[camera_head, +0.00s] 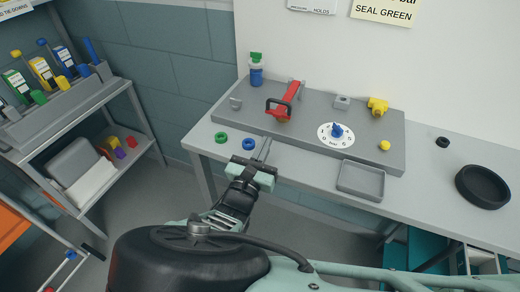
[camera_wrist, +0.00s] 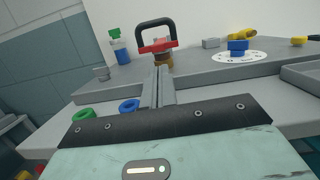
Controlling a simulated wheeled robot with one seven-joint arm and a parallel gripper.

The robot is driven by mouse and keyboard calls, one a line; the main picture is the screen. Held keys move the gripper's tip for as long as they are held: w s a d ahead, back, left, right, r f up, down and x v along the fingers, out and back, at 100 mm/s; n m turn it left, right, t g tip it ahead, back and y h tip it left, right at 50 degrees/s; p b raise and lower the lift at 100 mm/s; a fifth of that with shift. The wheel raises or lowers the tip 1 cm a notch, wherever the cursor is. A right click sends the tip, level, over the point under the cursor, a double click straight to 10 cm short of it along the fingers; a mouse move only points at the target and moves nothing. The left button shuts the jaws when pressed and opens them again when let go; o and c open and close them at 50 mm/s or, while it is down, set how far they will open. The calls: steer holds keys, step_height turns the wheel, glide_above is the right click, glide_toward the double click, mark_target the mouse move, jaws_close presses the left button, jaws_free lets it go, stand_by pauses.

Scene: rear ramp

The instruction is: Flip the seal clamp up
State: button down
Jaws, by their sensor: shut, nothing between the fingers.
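The seal clamp (camera_head: 285,101) is a red lever with a black loop handle, on the grey raised panel (camera_head: 222,112) at the back of the bench. Its red arm runs up and back from the black loop in the head view. In the wrist view the clamp (camera_wrist: 158,45) is straight ahead, its black loop standing above the red bar, with a brass-coloured part below. My gripper (camera_head: 264,148) is shut and empty in front of the panel, just short of the clamp. In the wrist view its fingers (camera_wrist: 162,78) are together and point at the clamp's base; contact cannot be told.
A green ring (camera_head: 221,138) and a blue ring (camera_head: 249,144) lie left of my gripper. A blue dial (camera_head: 337,131), a yellow valve (camera_head: 378,106) and a yellow knob (camera_head: 384,146) are right of the clamp. A grey tray (camera_head: 360,181) lies at the bench front. A blue-green bottle (camera_head: 256,72) stands behind.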

steer(key=x, duration=0.2)
steer(key=p+x, duration=0.1)
steer(key=x, duration=0.2)
steer(key=shift+w+d+r, duration=0.1)
steer(key=shift+w+r, duration=0.15)
steer(key=shift+r, duration=0.05)
steer(key=shift+w+d+r+p, duration=0.1)
steer(key=shift+w+r+p, duration=0.1)
steer(key=shift+r+p, duration=0.25)
steer(key=shift+w+d+r+p, duration=0.1)
steer(key=shift+w+r+p, duration=0.15)
steer(key=shift+r, duration=0.3)
steer(key=shift+w+r, duration=0.4)
steer(key=w+d+r+g+y+p, duration=0.1)
steer(key=w+r+g+p, duration=0.15)
steer(key=r+p, duration=0.4)
steer(key=w+d+r+g+y+p, duration=0.1)
steer(key=w+r+g+p, duration=0.1)
steer(key=r+g+p, duration=0.35)
steer(key=w+d+r+y+p, duration=0.1)
steer(key=w+d+r+p, duration=0.2)
steer(key=w+r, duration=0.3)
steer(key=shift+w+p, duration=0.65)
steer(key=shift+w, duration=0.9)
steer(key=shift+d, duration=0.1)
